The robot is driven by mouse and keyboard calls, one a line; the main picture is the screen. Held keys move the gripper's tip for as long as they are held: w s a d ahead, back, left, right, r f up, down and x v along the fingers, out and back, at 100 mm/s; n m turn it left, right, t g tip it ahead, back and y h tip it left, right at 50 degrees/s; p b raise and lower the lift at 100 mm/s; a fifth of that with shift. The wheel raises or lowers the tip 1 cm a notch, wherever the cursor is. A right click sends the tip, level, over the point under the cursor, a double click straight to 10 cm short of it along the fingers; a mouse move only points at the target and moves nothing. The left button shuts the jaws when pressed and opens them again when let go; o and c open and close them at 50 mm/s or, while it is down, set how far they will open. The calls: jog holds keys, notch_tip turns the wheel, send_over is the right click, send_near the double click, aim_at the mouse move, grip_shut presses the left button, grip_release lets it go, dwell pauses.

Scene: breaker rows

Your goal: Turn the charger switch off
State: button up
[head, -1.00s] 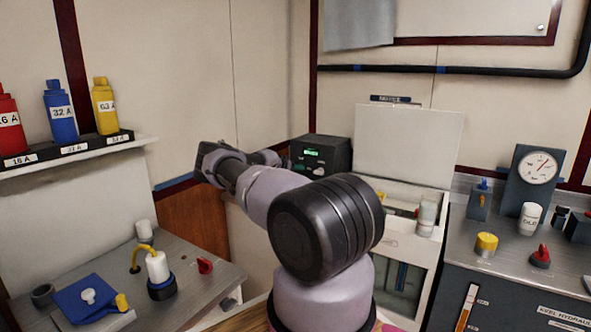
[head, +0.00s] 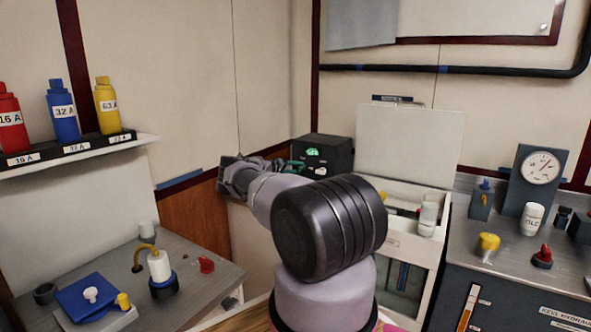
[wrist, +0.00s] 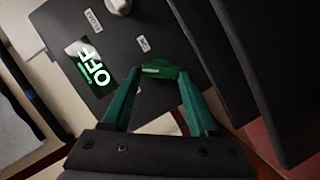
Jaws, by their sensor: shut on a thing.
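The charger is a dark box (head: 325,155) at the back of the room, with a small lit green display (head: 313,152) on its front. In the wrist view the charger's dark face (wrist: 85,35) fills the upper left, and its display (wrist: 94,68) reads OFF in white on green. My gripper (wrist: 160,76) is shut on the green switch (wrist: 160,72) on this face. Its teal fingers lie on either side of the switch. In the head view my wrist and arm stand left of the charger, and the switch is hard to make out.
A white knob (wrist: 118,5) sits higher on the charger's face. An open white chest (head: 408,210) with its lid up stands right of the charger. A left bench (head: 215,262) holds a blue box and plugs. A right counter (head: 505,262) holds a gauge and knobs.

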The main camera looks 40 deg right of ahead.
jog(key=shift+f+n, duration=0.15)
jog(key=shift+n, duration=0.35)
jog(key=shift+a, duration=0.1)
jog(key=o, duration=1.4)
